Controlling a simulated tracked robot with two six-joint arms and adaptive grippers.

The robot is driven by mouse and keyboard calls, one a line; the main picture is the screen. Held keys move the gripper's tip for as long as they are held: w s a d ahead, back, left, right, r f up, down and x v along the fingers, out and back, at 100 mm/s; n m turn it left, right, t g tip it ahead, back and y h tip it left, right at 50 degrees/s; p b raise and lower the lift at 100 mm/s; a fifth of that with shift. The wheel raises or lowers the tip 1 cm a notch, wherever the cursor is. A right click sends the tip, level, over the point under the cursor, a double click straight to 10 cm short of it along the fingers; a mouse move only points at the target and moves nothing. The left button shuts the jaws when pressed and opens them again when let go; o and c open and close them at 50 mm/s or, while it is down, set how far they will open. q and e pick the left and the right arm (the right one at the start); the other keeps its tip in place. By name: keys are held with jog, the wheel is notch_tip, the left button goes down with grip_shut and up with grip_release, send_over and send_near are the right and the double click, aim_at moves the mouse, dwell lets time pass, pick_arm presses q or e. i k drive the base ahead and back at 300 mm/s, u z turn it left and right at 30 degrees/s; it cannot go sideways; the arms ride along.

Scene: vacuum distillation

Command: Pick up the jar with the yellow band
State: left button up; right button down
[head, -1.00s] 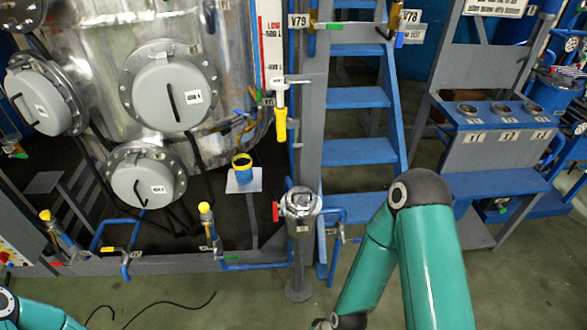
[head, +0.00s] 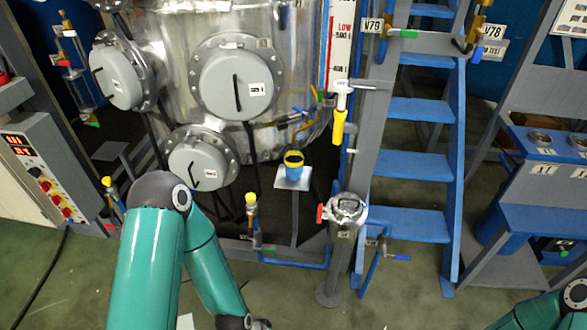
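The jar with the yellow band (head: 293,163) is small, with a dark opening and a blue part below the band. It stands upright on a small pale square stand plate (head: 304,182) in front of the large steel tank. My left arm reaches in from the bottom left, and its wrist is at the bottom edge, below and left of the jar. My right arm shows only as a green link in the bottom right corner. Both grippers are out of view, and nothing touches the jar.
A steel vessel with a red knob (head: 346,212) stands on a post right of the jar. A yellow-handled valve (head: 338,127) hangs above it. A yellow-topped valve (head: 251,203) and blue pipes stand below left. Blue stairs (head: 410,165) are right; the floor in front is open.

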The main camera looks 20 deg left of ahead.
aim_at(294, 159)
jog(key=z, duration=0.1)
jog(key=i, duration=1)
jog(key=u, duration=0.1)
